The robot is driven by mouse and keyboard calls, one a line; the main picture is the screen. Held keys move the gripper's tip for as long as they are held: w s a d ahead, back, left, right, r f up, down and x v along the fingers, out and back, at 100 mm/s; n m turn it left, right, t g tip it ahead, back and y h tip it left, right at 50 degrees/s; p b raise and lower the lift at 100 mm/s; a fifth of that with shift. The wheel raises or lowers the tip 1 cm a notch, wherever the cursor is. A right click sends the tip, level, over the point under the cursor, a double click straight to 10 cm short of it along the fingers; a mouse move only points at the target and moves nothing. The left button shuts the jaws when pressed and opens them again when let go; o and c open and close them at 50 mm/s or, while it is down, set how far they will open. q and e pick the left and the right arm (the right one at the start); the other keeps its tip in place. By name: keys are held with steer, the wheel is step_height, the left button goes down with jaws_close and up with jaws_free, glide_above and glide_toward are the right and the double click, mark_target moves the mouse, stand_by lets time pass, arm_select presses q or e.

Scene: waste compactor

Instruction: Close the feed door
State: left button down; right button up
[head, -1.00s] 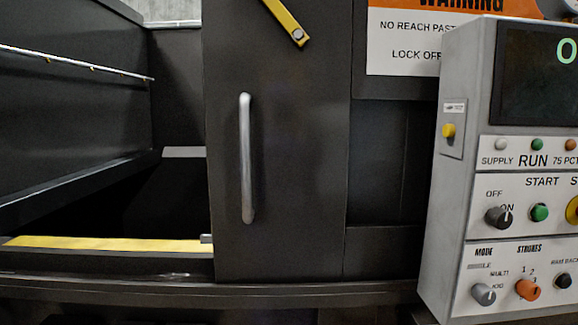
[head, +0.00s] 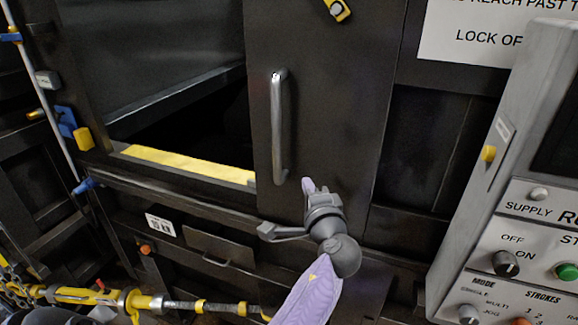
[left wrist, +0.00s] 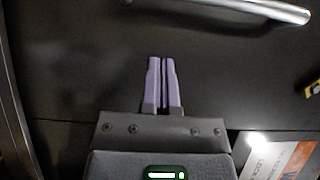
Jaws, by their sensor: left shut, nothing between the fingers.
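The feed door (head: 335,125) is a dark sliding panel with a vertical metal bar handle (head: 279,130). It stands to the right of the dark feed opening (head: 195,130), which is uncovered. My left gripper (head: 308,186) is in front of the door, just right of and below the handle's lower end, apart from it. In the left wrist view its two purple fingers (left wrist: 163,82) are together with nothing between them. The handle (left wrist: 255,14) crosses the top right of that view, beyond the fingertips. My right gripper is not in view.
A yellow sill strip (head: 185,163) edges the opening. A grey control panel (head: 520,200) with knobs and buttons juts out at the right. A white warning sign (head: 470,40) is above. Yellow and blue fittings (head: 75,130) are at the left, and a yellow pole (head: 140,302) at lower left.

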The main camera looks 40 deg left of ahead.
mark_target(288, 173)
arm_select(q)
steer(key=shift+w+a+p, duration=0.25)
steer(key=shift+a+p, duration=0.05)
steer(key=shift+a, duration=0.8)
steer(key=shift+w+a+p, duration=0.3)
steer(key=shift+a, duration=0.8)
steer(key=shift+w+a+p, duration=0.25)
steer(key=shift+a+p, duration=0.05)
steer(key=shift+a, duration=0.8)
